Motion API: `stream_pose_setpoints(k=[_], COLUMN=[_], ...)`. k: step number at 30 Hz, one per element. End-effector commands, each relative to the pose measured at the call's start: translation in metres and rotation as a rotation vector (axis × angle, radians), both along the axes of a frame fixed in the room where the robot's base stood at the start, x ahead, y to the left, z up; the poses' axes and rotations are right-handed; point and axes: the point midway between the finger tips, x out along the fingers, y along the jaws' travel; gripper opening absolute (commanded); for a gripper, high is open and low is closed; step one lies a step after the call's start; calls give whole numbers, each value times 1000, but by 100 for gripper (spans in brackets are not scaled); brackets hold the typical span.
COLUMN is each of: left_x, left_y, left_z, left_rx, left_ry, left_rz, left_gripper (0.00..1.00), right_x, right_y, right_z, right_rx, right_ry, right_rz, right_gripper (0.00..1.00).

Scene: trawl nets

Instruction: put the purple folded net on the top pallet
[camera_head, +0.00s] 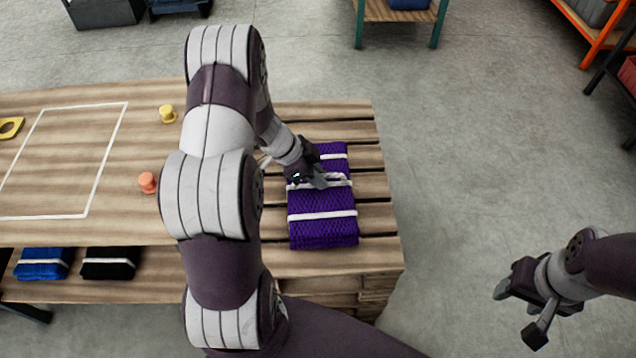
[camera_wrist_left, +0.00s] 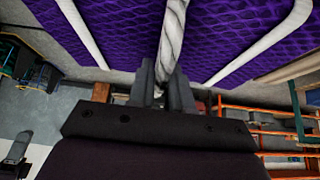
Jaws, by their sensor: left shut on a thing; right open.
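The purple folded net (camera_head: 322,232) has white bands across it and lies over the top pallet (camera_head: 370,205), which is made of wooden slats. My left gripper (camera_head: 318,180) is over the middle of the net. In the left wrist view, the left gripper (camera_wrist_left: 162,90) is shut on a white twisted rope (camera_wrist_left: 172,40) at the net, and the purple mesh (camera_wrist_left: 120,30) fills the top of that view. Whether the net touches the slats cannot be told. My right gripper (camera_head: 518,312) is open and empty at the lower right, over the floor.
A wooden table (camera_head: 60,105) with a white outlined rectangle joins the pallet's left side. A yellow piece (camera_head: 168,114) and an orange piece (camera_head: 148,183) stand on it. Blue (camera_head: 45,262) and black (camera_head: 110,263) folded nets lie on a lower shelf. Floor right of the pallet is clear.

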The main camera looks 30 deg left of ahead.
Motion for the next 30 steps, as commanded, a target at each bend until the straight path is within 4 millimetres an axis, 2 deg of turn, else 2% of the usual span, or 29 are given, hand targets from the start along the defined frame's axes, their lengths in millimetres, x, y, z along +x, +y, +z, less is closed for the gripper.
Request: stream_pose_setpoints(k=[1,3,14,15,16,17,26,30], left_x=[0,0,0,-1,-1,-1,0,-7], left_y=[0,0,0,-1,-1,-1,0,11], left_z=[-14,-23,-24,-25,-25,-25,-22,4], left_rx=[-2,0,-1,-1,-1,-1,0,0], left_ry=[2,-1,0,2,2,2,0,0], left_rz=[2,1,1,1,1,1,0,4], left_gripper=[0,0,0,32,42,44,44,44], right_x=[0,0,0,0,0,0,0,0], right_y=[0,0,0,0,0,0,0,0], right_z=[-10,-13,-10,-11,-11,-11,-11,5], right_rx=[0,0,0,0,0,0,0,0], right_ry=[0,0,0,0,0,0,0,0], right_rz=[0,0,0,0,0,0,0,0], right_gripper=[53,53,53,53,53,53,53,53])
